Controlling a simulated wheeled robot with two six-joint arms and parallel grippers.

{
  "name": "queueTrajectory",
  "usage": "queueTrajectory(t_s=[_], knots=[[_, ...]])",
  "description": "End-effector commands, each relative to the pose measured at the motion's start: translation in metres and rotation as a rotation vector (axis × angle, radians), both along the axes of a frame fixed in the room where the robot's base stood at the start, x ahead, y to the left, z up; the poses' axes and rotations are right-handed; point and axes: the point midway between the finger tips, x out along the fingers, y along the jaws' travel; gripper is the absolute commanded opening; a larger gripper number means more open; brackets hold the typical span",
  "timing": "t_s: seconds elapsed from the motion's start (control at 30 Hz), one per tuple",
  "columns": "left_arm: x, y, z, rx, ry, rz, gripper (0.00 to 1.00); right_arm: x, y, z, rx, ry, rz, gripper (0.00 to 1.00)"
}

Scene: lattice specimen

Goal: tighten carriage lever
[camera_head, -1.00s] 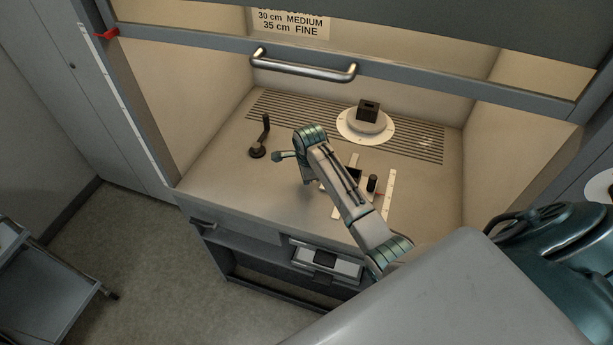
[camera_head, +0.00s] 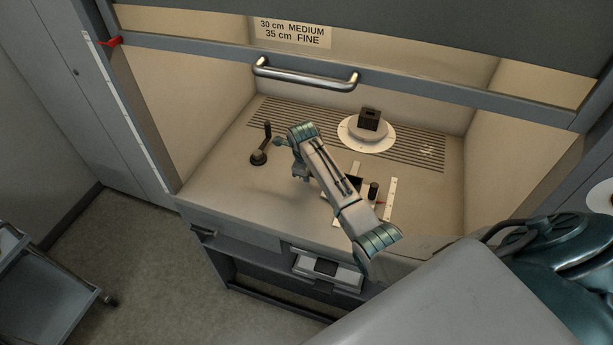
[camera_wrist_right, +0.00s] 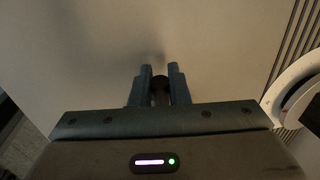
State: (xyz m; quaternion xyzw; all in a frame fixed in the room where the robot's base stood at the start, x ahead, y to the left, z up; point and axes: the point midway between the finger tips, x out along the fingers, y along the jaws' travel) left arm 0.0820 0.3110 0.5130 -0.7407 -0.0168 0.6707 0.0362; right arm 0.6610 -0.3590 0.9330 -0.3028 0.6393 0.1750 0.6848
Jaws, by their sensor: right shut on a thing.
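A black lever (camera_head: 266,136) with a round foot stands at the left of the bench inside the cabinet. My right arm reaches across the bench, and its gripper (camera_head: 279,142) is at the lever's upright part. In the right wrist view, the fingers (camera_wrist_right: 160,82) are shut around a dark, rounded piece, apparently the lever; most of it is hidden. A carriage-like fitting with a black knob (camera_head: 373,190) and a red pointer sits beside a white scale (camera_head: 391,199), partly hidden behind my right arm. My left gripper is not in view.
A round white turntable (camera_head: 349,137) carrying a black block (camera_head: 369,119) stands at the back, over a slotted strip (camera_head: 425,153). The raised sash has a metal handle (camera_head: 305,76). A grey cart (camera_head: 45,285) stands at lower left. The bench's front left is clear.

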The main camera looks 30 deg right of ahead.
Motion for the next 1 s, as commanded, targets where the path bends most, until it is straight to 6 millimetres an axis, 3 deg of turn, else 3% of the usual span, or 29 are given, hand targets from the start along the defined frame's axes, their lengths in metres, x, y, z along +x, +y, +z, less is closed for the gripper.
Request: queueTrajectory(t_s=[0.17,0.2,0.3,0.33,0.73,1.0], knots=[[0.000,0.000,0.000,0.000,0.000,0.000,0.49,0.000,-0.001,0.001,-0.002,-0.001,-0.005,0.00],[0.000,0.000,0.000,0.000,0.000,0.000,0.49,0.000,-0.001,0.001,-0.002,-0.001,-0.005,0.19],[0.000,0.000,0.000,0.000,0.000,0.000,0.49,0.000,-0.001,0.000,-0.002,-0.001,-0.004,0.39],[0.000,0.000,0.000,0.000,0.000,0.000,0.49,0.000,-0.001,0.000,-0.002,-0.001,-0.004,0.41],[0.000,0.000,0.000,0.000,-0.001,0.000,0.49,0.000,0.000,0.002,0.000,-0.001,-0.003,0.41],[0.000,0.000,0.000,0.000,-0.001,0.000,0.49,-0.002,0.003,0.021,0.000,-0.002,-0.003,0.41]])
